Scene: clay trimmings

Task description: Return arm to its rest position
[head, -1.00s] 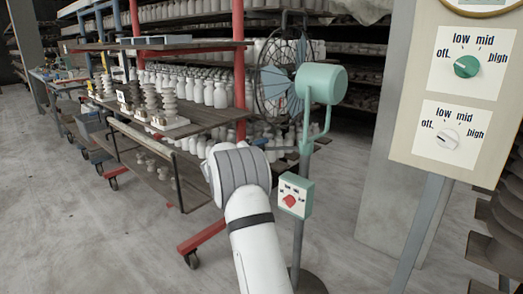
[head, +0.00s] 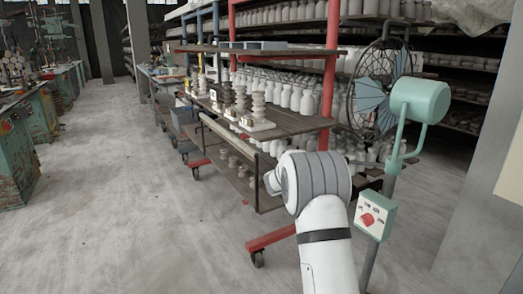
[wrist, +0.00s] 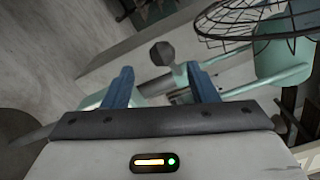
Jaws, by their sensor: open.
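My gripper (wrist: 161,80) shows in the wrist view with its two blue fingers apart and nothing held between them. Behind the fingers are a dark round knob (wrist: 162,53) and pale green parts of the fan stand, out of the grip. In the head view my white and grey arm reaches up from the bottom right of centre, in front of the shelf cart. The gripper itself is hidden there behind the arm.
A green fan (head: 420,98) on a stand with a red-knob control box (head: 374,217) is just right of my arm. A cart (head: 290,124) with bottles and stacked pieces stands behind it. Green machines (head: 12,160) line the left. The floor (head: 130,220) at left is clear.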

